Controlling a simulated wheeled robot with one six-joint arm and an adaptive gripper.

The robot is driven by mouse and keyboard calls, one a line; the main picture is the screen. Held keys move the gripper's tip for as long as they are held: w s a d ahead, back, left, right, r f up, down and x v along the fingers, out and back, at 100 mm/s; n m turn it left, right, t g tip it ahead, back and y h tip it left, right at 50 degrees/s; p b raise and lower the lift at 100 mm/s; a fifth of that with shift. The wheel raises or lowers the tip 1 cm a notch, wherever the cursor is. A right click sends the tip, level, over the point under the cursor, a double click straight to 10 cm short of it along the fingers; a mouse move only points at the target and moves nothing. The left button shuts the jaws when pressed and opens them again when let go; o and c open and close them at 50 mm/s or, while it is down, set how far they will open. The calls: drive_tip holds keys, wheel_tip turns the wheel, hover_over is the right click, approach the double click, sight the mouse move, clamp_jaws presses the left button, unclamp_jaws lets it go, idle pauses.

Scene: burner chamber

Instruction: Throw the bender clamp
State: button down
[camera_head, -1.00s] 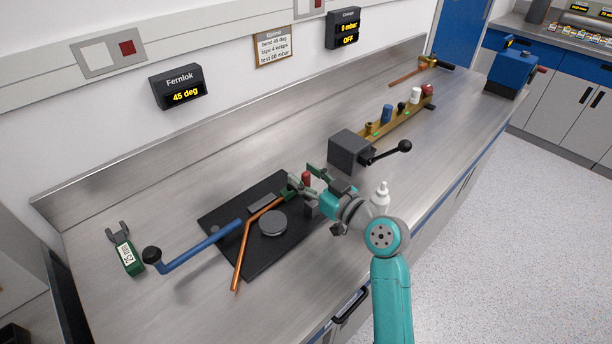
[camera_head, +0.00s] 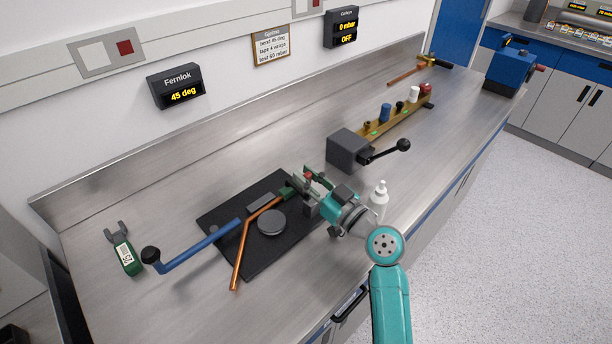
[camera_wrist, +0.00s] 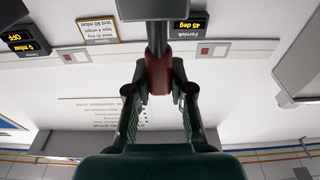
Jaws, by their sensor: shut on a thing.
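The bender is a black base plate (camera_head: 230,259) on the steel bench, with a round grey former (camera_head: 272,223) and a long blue lever (camera_head: 203,245). A bent copper tube (camera_head: 240,257) lies across it. The bender clamp's red handle (camera_head: 309,176) is at the far right corner of the plate. My gripper (camera_head: 304,179) is around this handle. In the wrist view the red grip (camera_wrist: 158,73) on a dark rod sits between the fingertips of my gripper (camera_wrist: 159,86), which is shut on it. The clamp's lower part is partly hidden by my gripper.
A grey block with a black-knobbed lever (camera_head: 385,152) stands behind my gripper. A white bottle (camera_head: 378,195) is close to my wrist. A green tool (camera_head: 126,256) lies at left. The left display (camera_head: 176,86) reads 45 deg. The front right bench is clear.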

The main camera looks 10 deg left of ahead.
drive_tip(key=c, duration=1)
unclamp_jaws()
wheel_tip(320, 180, up, 10)
drive_tip(key=shift+f, duration=0.1)
